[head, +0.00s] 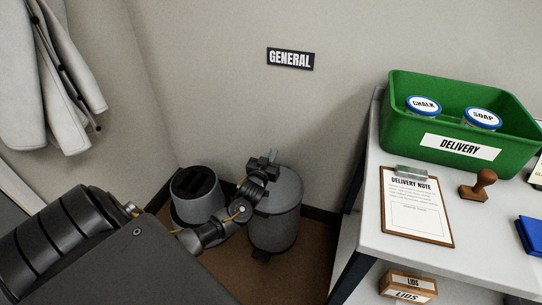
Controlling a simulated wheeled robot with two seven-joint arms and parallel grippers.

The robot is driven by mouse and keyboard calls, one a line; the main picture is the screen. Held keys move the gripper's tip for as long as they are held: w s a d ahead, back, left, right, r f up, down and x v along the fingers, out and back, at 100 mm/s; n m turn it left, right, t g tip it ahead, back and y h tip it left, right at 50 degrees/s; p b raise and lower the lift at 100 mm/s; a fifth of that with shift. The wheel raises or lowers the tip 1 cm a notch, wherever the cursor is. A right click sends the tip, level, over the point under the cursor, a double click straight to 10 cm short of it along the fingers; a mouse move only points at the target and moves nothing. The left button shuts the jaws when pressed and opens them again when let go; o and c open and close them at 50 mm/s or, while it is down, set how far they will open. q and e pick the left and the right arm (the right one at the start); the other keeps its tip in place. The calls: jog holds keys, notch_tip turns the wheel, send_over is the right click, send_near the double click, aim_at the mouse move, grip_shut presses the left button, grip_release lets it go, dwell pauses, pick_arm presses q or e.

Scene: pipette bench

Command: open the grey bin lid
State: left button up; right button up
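The grey bin (274,228) is a round, upright drum on the brown floor, against the wall under the GENERAL sign. Its grey lid (287,189) sits on top and looks shut. My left arm crosses in front of the bin's left side and hides part of its rim. My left gripper (266,160) is at the back left of the lid in the picture. It is small and dark here, so I cannot tell whether it touches the lid or how far apart its fingers are. My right gripper is out of view.
A white table (462,255) stands right of the bin, its dark leg close by. It holds a green DELIVERY crate (398,130), a clipboard (415,212) and a wooden stamp (478,186). A LIDS box (408,284) is lower down. Pale coats (45,85) hang at left.

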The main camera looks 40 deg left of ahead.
pick_arm(q)
jog(key=o, duration=1.7)
jog(key=p+v, duration=0.1)
jog(key=v, duration=1)
jog(key=shift+p, duration=0.35)
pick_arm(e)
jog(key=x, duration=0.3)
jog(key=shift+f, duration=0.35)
